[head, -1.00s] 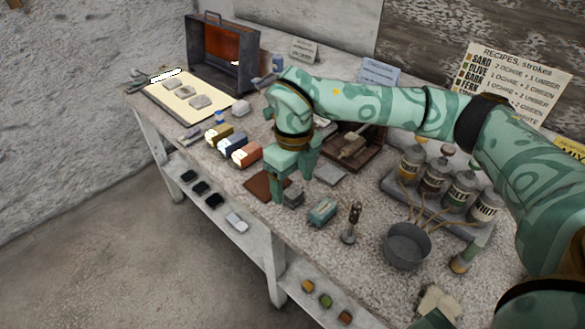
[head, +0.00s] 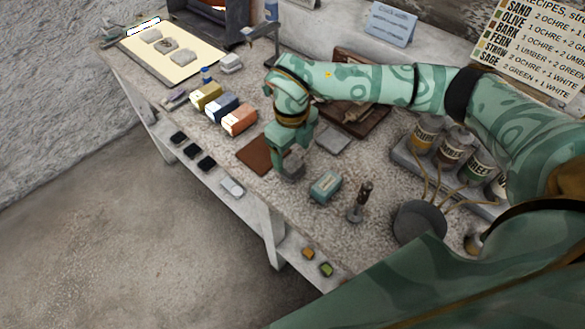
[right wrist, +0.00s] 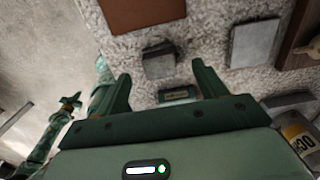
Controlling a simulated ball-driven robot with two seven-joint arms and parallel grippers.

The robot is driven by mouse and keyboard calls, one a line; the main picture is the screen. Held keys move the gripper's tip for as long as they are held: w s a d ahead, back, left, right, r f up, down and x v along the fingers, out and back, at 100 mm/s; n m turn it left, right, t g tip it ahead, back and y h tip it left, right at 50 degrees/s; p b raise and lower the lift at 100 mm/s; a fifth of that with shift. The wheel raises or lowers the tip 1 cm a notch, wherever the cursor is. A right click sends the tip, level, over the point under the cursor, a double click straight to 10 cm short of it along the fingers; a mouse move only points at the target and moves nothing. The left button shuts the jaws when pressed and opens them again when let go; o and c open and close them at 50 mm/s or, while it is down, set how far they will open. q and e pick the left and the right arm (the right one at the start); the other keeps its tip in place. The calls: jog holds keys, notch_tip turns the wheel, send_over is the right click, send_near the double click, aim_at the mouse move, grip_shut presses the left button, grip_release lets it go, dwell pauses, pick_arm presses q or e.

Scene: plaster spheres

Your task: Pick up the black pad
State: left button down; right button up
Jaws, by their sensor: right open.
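I cannot tell which is meant. My right gripper (head: 287,165) is above the bench top, right of these pads, beside a brown square mat (head: 257,155). Its jaws are open and empty in the right wrist view (right wrist: 163,85), facing a grey block (right wrist: 158,62). A small teal part at the wrist view's left edge may be my left gripper (right wrist: 70,103); its jaws are unclear.
The bench holds coloured boxes (head: 239,120), a teal box (head: 326,186), a dark-handled tool (head: 360,202), a grey pot (head: 419,221) and bottles (head: 451,145). Open floor (head: 130,240) lies left of the bench.

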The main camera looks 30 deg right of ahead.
aim_at(293, 164)
jog(key=f, duration=0.3)
jog(key=f+b, duration=0.1)
jog(key=shift+s+f, duration=0.15)
jog(key=shift+s, duration=0.15)
jog(key=shift+f, duration=0.45)
jog(key=shift+r, duration=0.1)
jog(key=c, duration=1.1)
jog(key=shift+o, duration=0.2)
